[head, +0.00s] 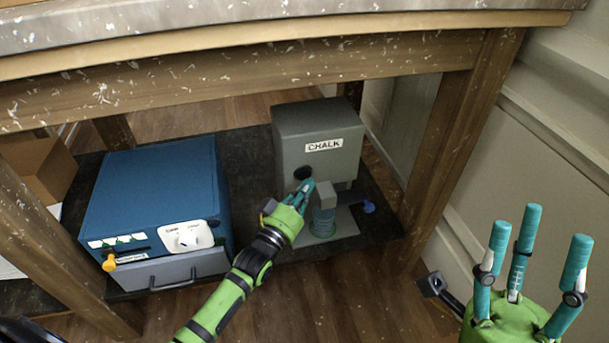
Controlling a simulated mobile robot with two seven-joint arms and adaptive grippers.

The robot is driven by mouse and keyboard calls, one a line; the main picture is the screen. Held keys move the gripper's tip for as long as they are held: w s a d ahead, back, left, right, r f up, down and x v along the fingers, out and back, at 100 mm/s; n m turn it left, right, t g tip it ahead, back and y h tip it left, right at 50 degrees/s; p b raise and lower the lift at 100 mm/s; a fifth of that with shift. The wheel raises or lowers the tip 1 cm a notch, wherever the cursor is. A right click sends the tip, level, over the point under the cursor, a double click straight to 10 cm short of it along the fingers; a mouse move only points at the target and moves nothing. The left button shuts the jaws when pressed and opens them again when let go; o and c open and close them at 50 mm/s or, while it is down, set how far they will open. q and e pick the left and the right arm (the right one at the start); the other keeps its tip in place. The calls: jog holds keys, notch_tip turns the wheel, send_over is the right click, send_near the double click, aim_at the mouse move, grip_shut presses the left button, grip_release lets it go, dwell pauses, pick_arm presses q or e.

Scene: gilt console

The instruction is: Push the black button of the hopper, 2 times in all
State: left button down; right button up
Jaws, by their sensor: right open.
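The hopper (317,128) is a grey box labelled CHALK, on the low shelf under the table. Its round black button (303,172) is low on the front face, left of the spout. My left gripper (303,186) has its teal fingers bunched together and looks shut and empty. Its fingertips are at the lower edge of the button in the picture; I cannot tell whether they touch it. My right gripper (526,240) is open and empty at the lower right, well away from the hopper, with its fingers pointing up.
A grey spout block (325,189) juts out beside my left fingers, above a teal cylinder (323,222). A blue box with a drawer (155,195) stands left. Table legs (460,130) and the tabletop (270,22) frame the space.

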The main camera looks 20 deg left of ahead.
pick_arm(q)
jog(key=shift+w, duration=0.1)
dwell(0.7)
jog(key=shift+w+a, duration=0.25)
jog(key=shift+w+a, duration=0.2)
jog(key=shift+w, duration=0.1)
dwell(0.9)
jog(key=shift+s, duration=0.1)
jog(key=shift+s+d+p, duration=0.45)
jog(key=shift+s, duration=0.1)
jog(key=s+d+p, duration=0.2)
jog(key=s, duration=0.2)
jog(key=shift+s+d+p, duration=0.1)
jog(key=shift+d+p, duration=0.3)
